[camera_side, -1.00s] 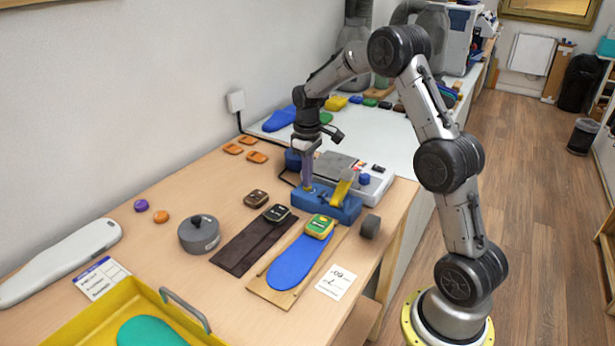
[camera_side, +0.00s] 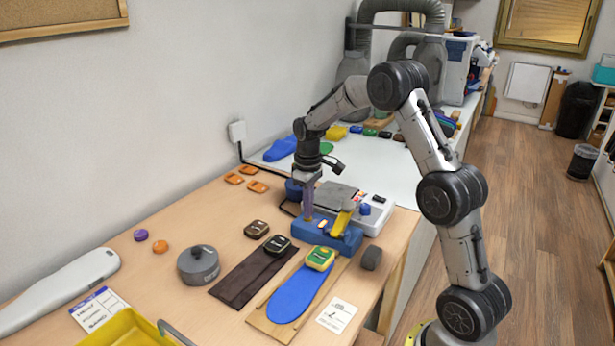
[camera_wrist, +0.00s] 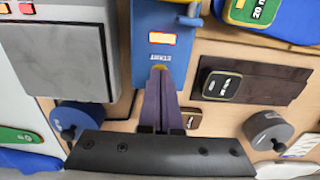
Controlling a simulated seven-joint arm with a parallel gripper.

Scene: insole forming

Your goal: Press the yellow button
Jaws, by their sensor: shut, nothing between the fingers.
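The blue device (camera_side: 345,243) stands on the wooden table at the right middle of the side view. It also shows at the top of the wrist view (camera_wrist: 160,15), with a lit orange display. A small part of the yellow button (camera_wrist: 160,68) shows at my fingertips, below the display and a dark label. The fingers hide most of it. My gripper (camera_side: 309,216) points down over the left end of the blue device, shut and empty. Its closed fingers (camera_wrist: 160,75) overlap the button in the wrist view. I cannot tell whether they touch it or whether it is pushed in.
A yellow lever (camera_side: 341,222) rises from the device. A grey-topped machine (camera_side: 372,216) stands behind it. A green-yellow gauge (camera_side: 320,258) on a blue insole (camera_side: 293,293) lies in front. A dark gauge (camera_side: 277,244) and a grey round pot (camera_side: 198,264) are left.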

